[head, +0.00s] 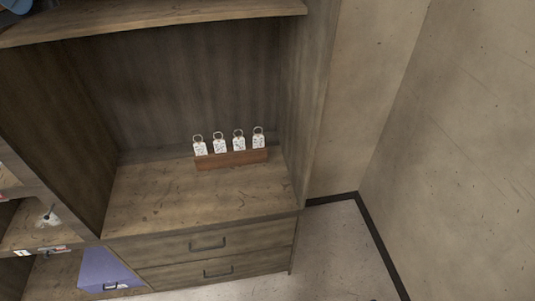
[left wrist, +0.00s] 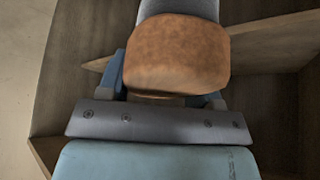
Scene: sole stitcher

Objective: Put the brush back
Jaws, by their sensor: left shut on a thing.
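My left gripper (left wrist: 165,82) is shut on the brush (left wrist: 175,52), which has a rounded orange-brown part and a grey part beyond it in the left wrist view. The blue fingers lie on either side of it, partly hidden behind it. The bristles cannot be made out. In the head view only a small blue piece of my left gripper (head: 16,5) shows at the top left corner, and the brush cannot be made out there. My right gripper is in neither view.
A wooden shelf unit (head: 150,210) has an open compartment with a brown rack (head: 232,160) of several white ringed tags. Two drawers (head: 215,258) are below it. A purple box (head: 105,270) stands at lower left. A wall (head: 450,150) is at right; the floor (head: 335,250) beside the unit is clear.

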